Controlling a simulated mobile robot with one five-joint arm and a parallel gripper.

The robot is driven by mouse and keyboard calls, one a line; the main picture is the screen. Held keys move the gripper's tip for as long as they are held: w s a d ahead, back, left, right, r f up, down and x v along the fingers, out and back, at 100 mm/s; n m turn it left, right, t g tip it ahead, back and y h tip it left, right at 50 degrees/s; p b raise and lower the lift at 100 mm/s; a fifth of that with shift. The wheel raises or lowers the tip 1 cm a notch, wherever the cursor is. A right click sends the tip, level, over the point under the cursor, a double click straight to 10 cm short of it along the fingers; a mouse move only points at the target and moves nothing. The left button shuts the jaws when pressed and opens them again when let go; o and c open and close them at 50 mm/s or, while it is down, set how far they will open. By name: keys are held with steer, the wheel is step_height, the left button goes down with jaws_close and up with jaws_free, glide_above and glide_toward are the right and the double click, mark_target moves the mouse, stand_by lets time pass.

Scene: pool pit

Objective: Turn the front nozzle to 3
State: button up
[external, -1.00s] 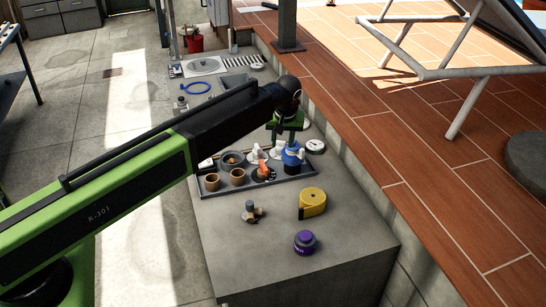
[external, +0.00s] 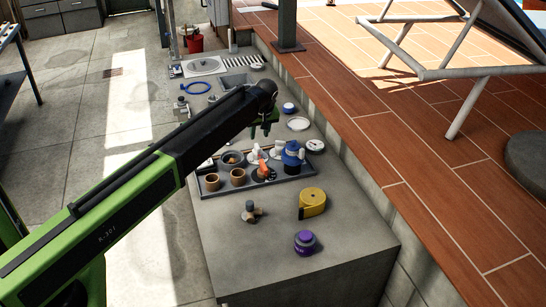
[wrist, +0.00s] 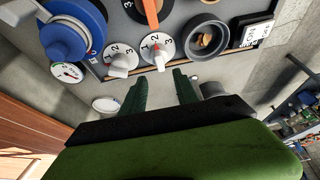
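Two white dials marked 1, 2 and 3 sit side by side on the dark panel (external: 210,190). In the wrist view one dial (wrist: 120,60) is beside the big blue knob, and the other dial (wrist: 158,50) is beside a black cup. My gripper (external: 266,130) is just beyond the panel. In the wrist view its two dark green fingers (wrist: 160,90) are apart and empty, below the dials.
The blue knob (external: 291,157), orange handle (external: 263,166) and brown cups (external: 238,178) crowd the panel. A round gauge (external: 316,146) is right of it.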

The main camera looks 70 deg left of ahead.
mark_target(257, 146)
steer(key=b+x, duration=0.6)
steer(key=x, duration=0.2)
steer(key=shift+f, duration=0.15)
steer(key=shift+r, duration=0.2)
jaws_close()
